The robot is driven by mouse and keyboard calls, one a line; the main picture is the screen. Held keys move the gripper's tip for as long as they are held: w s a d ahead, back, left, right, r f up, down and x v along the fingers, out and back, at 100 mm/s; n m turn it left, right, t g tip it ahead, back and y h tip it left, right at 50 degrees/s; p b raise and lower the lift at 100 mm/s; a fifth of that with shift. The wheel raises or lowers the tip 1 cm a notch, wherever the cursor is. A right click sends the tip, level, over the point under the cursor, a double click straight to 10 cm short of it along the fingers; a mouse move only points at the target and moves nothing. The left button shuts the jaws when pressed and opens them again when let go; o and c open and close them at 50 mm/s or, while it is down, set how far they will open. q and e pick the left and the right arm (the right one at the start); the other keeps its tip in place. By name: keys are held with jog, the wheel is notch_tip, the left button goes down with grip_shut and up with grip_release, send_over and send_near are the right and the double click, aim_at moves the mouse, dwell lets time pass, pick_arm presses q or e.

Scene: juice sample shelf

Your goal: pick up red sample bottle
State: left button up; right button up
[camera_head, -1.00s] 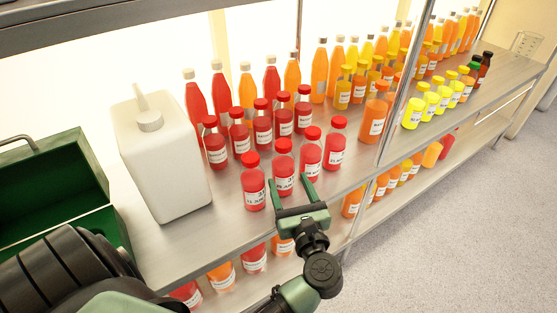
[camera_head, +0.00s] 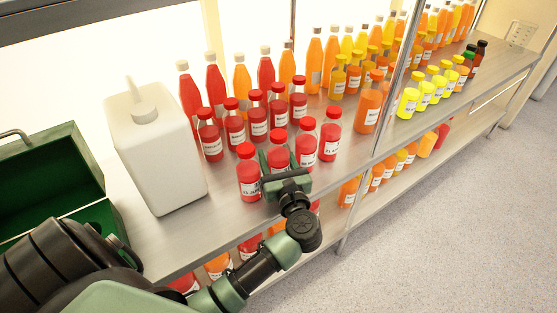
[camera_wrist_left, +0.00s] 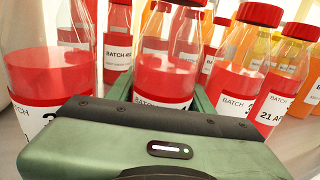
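Several red sample bottles with red caps and white labels stand in rows on the metal shelf. My left gripper (camera_head: 279,161) is at the front row, with its fingers on either side of one upright red sample bottle (camera_head: 278,147). In the left wrist view this bottle (camera_wrist_left: 165,75) stands between the fingers, its lower part hidden by the gripper body. The fingers look spread as before; contact cannot be made out. A red bottle (camera_head: 248,175) stands close on the left and another (camera_head: 306,145) on the right. My right gripper is not in view.
A white jug (camera_head: 155,160) and a green box (camera_head: 60,175) stand to the left. Taller red and orange bottles stand behind, with orange and yellow ones to the right. A metal post (camera_head: 394,85) rises right of the red bottles. A lower shelf holds more bottles.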

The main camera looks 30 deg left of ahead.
pick_arm(q)
grip_shut()
